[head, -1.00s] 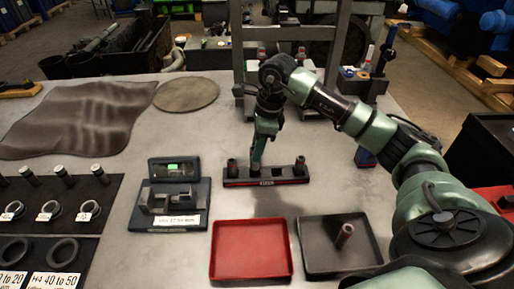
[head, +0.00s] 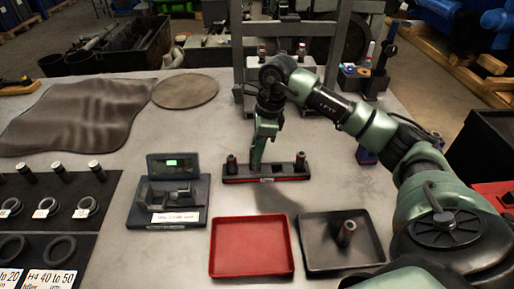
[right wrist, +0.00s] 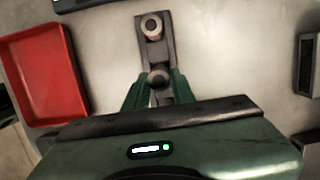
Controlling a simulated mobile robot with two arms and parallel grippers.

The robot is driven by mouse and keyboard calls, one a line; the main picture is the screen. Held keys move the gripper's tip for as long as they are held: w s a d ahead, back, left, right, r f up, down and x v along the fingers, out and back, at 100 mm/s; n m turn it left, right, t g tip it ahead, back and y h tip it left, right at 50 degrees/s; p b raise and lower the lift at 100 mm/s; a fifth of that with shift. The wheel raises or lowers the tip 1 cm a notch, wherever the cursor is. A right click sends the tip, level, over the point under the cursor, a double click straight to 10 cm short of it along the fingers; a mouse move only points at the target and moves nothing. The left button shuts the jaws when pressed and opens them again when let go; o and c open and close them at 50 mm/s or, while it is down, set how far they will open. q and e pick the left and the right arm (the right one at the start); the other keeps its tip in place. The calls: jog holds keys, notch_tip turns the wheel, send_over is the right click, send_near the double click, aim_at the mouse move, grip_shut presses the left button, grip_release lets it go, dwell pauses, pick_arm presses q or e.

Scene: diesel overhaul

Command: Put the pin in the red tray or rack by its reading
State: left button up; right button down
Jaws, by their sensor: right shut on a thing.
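My right gripper (head: 257,160) reaches down onto the middle of the black rack (head: 285,171) with a red front edge. In the right wrist view its fingers (right wrist: 157,90) are shut on a round-topped pin (right wrist: 158,78) at the rack. That pin is hidden in the head view. Two other pins, one left (head: 231,165) and one right (head: 300,161), stand in the rack. The red tray (head: 251,219) is empty in front of the rack. A gauge (head: 171,193) with a small green-lit display stands to the left; its reading is illegible. My left gripper is not in view.
A dark board with pins and rings (head: 60,212) is at left. A metal frame (head: 237,60) stands behind the rack. Bare table lies between rack and gauge.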

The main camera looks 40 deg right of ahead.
jog(key=shift+f, duration=0.35)
dwell(0.3)
jog(key=shift+f+b, duration=0.4)
jog(key=shift+b, duration=0.2)
jog(key=shift+f+b, duration=0.45)
jog(key=shift+f, duration=0.05)
jog(key=c, duration=0.7)
grip_release()
jog(key=shift+r, duration=0.1)
jog(key=shift+r+p, duration=2.6)
jog(key=shift+r, duration=1.35)
